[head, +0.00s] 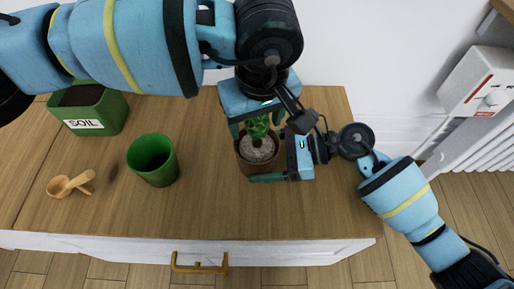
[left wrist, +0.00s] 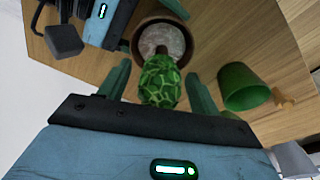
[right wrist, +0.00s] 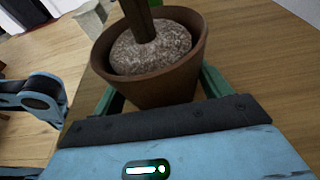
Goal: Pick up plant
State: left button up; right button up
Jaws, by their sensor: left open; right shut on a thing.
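The plant (head: 258,128) has green leaves on a brown stem and stands in a brown pot (head: 244,158) with grey pebbly soil, on the wooden cabinet top. In the left wrist view the leafy plant (left wrist: 160,82) lies between the open fingers of my left gripper (left wrist: 160,88), which is above it and not closed on it. My right gripper (head: 268,160) is shut on the pot from the right side. In the right wrist view its fingers flank the pot (right wrist: 150,88); the fingertips are hidden behind it.
An empty green pot (head: 153,160) stands left of the plant. A green soil box (head: 88,110) is at the back left. A wooden scoop (head: 70,185) lies at the front left. The front middle of the top is clear.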

pick_arm(q)
grip_shut()
dwell(0.4)
notch_tip(320, 180, up, 10)
dwell(0.7)
pick_arm(e)
jog(key=o, duration=0.8)
jog(key=shift+d, duration=0.15)
jog(key=v, duration=1.1)
jog(key=shift+d+r, duration=0.2)
jog(key=shift+d, duration=0.15)
